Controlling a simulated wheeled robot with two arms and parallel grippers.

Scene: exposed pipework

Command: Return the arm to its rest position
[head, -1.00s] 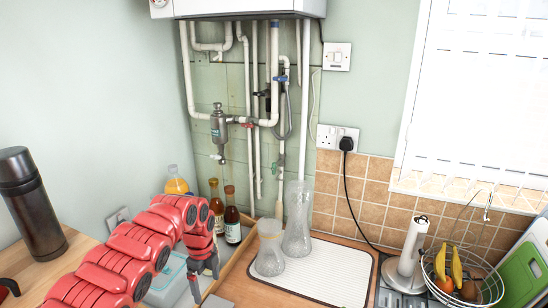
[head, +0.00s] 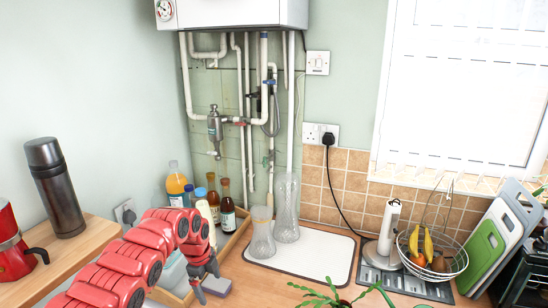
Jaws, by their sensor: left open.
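My left arm, red and segmented, comes in from the lower left of the head view. Its dark left gripper (head: 208,284) hangs at the arm's end, pointing down, open, with nothing seen between its fingers. It shows in front of the counter and the wooden tray of bottles (head: 237,238). A purple-grey sponge-like block (head: 218,287) shows right by the fingers; I cannot tell whether they touch it. My right gripper is not in view.
Two clear glass vases (head: 287,210) stand on a white mat (head: 318,262) right of the gripper. A potted plant (head: 342,301) is at the front edge. A fruit basket (head: 432,255) is right. A black flask (head: 56,190) and red pot (head: 14,245) stand left.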

